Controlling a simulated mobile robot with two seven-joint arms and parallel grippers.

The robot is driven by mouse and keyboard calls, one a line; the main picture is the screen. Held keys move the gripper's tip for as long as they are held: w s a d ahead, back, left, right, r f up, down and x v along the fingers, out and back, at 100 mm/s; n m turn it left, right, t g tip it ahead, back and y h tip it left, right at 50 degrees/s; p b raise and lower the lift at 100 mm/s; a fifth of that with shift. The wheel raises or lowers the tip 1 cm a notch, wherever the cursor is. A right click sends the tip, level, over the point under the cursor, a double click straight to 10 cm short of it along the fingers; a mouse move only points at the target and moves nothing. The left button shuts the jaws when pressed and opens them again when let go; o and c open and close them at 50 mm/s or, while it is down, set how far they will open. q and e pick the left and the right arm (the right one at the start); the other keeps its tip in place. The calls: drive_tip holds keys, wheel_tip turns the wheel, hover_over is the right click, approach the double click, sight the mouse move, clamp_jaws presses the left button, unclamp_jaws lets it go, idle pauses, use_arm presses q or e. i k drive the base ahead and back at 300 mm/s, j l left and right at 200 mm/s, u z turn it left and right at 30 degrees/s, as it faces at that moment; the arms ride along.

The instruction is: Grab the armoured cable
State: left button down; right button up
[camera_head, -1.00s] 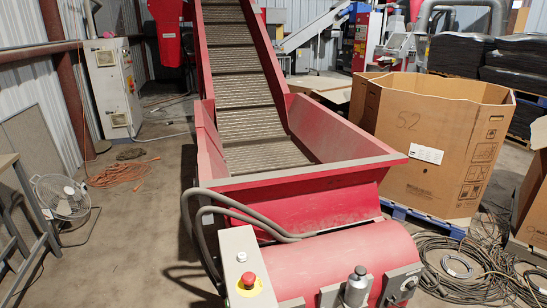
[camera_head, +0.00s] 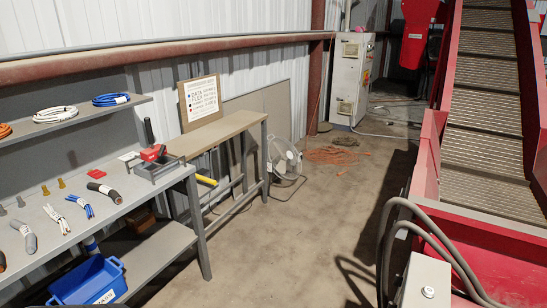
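Several short cable pieces lie in a row on the grey workbench (camera_head: 150,190) at the left. A thick black piece (camera_head: 105,192) lies near the middle of the bench, and a thick grey piece (camera_head: 25,237) lies nearer to me. Between them are a blue wire bundle (camera_head: 80,205) and a white wire bundle (camera_head: 56,219). A dark piece with an orange part (camera_head: 2,262) is cut off by the left edge. I cannot tell for sure which is the armoured cable; the thick black piece may be it. Neither gripper shows.
A red-and-grey bench tool (camera_head: 153,160) stands at the bench's far end. A blue bin (camera_head: 92,281) is on the lower shelf. Coiled cables (camera_head: 56,114) lie on the upper shelf. A fan (camera_head: 284,156) stands beyond.

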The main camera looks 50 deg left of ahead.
sight(114, 194)
drive_tip(key=u, duration=2.65)
drive_tip(key=i+z, duration=0.1)
drive_tip(key=z, duration=0.5)
drive_tip(key=i+j+z, duration=0.5)
drive_tip(key=j+z, duration=0.15)
